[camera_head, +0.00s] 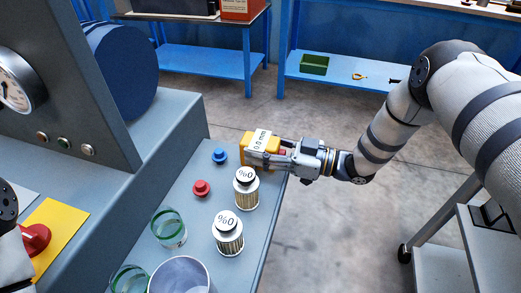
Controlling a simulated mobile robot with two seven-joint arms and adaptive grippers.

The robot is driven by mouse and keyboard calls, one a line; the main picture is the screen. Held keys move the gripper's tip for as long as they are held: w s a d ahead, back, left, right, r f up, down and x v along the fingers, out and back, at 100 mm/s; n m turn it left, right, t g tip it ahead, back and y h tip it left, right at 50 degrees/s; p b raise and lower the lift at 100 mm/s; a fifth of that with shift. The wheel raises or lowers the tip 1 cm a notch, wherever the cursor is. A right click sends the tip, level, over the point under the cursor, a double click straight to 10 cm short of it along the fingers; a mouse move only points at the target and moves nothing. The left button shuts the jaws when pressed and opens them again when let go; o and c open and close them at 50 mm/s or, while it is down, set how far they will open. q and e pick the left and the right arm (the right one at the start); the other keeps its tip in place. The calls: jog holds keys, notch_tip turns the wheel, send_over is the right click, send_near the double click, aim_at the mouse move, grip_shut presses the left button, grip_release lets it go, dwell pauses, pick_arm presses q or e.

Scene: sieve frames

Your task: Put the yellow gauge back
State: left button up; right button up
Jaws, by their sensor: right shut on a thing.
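The yellow gauge (249,138), a block with a white display reading what looks like 0.0 mm, is near the far right end of the grey bench (188,190). My right gripper (262,157) comes in from the right and is shut on the gauge. I cannot tell whether the gauge touches the bench or is held just above it. The fingers partly hide the gauge's near side. Only a part of my left arm shows at the left edge; its gripper is out of view.
Two cylindrical filters with 0% tops (229,240) (246,195) stand just in front of the gauge. A blue knob-like piece (219,156), a red one (201,188), two glass jars (169,230) (130,280) and a grey cup (181,276) stand nearby. A machine (60,80) rises at left.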

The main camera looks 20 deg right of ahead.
notch_tip(320, 180, up, 3)
jog(key=shift+w+f, duration=0.1)
jog(key=d+r, duration=1)
jog(key=d, duration=0.4)
pick_arm(q)
jog(key=shift+w+r+t+p, duration=0.5)
jog(key=shift+w+r+p, duration=0.35)
jog(key=shift+w+r, duration=0.35)
pick_arm(e)
jog(key=s+a+f, duration=0.1)
jog(key=s+a, duration=0.4)
jog(key=s, duration=0.2)
jog(key=s+a+f, duration=0.2)
jog(key=s+a, duration=0.4)
jog(key=s, duration=0.2)
jog(key=shift+s+f+t, duration=0.15)
jog(key=shift+f+t, duration=0.15)
